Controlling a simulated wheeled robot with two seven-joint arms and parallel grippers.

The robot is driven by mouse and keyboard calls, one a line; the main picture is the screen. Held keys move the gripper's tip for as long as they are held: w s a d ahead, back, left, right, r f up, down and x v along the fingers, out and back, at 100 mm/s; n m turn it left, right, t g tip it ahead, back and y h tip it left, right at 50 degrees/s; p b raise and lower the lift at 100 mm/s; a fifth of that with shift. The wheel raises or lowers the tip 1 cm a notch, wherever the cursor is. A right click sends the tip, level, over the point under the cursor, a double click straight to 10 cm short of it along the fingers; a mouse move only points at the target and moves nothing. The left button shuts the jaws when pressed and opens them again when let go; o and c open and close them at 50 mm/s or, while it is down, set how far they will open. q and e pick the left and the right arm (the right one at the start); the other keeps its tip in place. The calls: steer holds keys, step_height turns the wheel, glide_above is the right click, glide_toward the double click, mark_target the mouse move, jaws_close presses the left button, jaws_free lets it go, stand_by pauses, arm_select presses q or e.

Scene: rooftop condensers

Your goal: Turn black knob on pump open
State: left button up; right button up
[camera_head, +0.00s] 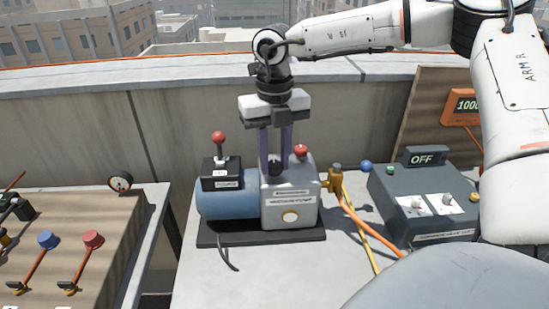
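The vacuum pump (290,205) stands on a dark base plate on the grey table, with a blue cylinder (228,200) at its left. A black knob (275,168) sits on top of the pump body. My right gripper (275,160) points straight down over the pump, its two purple fingers apart on either side of the knob. The fingertips are at about the knob's height. Whether they press on it or leave a small gap cannot be told. My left gripper is not in view.
A red-topped lever on a black switch box (221,173) rises left of my fingers. A red knob (300,151) and a brass valve (336,180) with hoses are close at right. A grey control box (424,203) reads OFF.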

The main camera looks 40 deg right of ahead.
steer(key=c, duration=0.4)
steer(key=shift+o, duration=0.2)
steer(key=shift+b, duration=0.3)
steer(key=n+b, duration=0.2)
steer(key=n, duration=0.1)
steer(key=shift+f, duration=0.1)
steer(key=n+b, duration=0.1)
steer(key=n, duration=0.1)
steer(key=shift+d+n+b, duration=0.1)
steer(key=shift+n+b, duration=0.2)
steer(key=shift+n, duration=0.1)
steer(key=n+b, duration=0.1)
steer(key=n, duration=0.2)
steer(key=shift+n, duration=1.2)
steer(key=n, duration=0.4)
steer(key=shift+n, duration=1.4)
